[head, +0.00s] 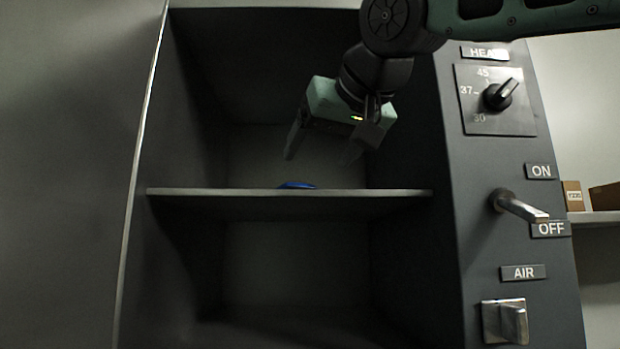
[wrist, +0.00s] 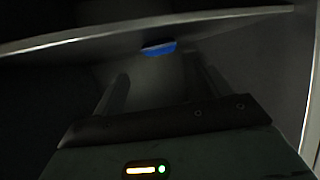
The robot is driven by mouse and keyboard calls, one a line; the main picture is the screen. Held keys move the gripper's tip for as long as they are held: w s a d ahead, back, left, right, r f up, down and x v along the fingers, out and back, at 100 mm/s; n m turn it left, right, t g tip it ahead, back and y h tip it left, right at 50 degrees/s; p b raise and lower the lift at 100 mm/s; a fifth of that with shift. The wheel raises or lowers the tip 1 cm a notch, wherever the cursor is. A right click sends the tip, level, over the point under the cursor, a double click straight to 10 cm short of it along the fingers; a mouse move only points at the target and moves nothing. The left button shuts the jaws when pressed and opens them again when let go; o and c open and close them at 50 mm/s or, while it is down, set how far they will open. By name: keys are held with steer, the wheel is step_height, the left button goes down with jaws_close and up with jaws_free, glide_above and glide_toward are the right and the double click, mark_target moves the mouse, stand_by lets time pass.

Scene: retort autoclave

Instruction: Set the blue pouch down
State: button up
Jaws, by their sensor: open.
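The blue pouch (head: 296,185) lies on the shelf (head: 290,193) inside the dark cabinet. Only a thin blue strip of it shows above the shelf's front edge in the head view. My gripper (head: 320,157) is above the shelf, tilted downward, with its two fingers apart and nothing between them. The pouch is below the fingertips and apart from them. In the wrist view the pouch (wrist: 159,49) shows as a small blue patch at the shelf edge, beyond my open fingers (wrist: 160,88). Most of the pouch is hidden.
The cabinet's right front panel carries a heat dial (head: 498,96), an ON/OFF lever (head: 518,206) and an AIR knob (head: 505,322). The compartment below the shelf looks empty and dark. Cardboard boxes (head: 572,196) stand on a shelf at the far right.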

steer(key=shift+v, duration=1.95)
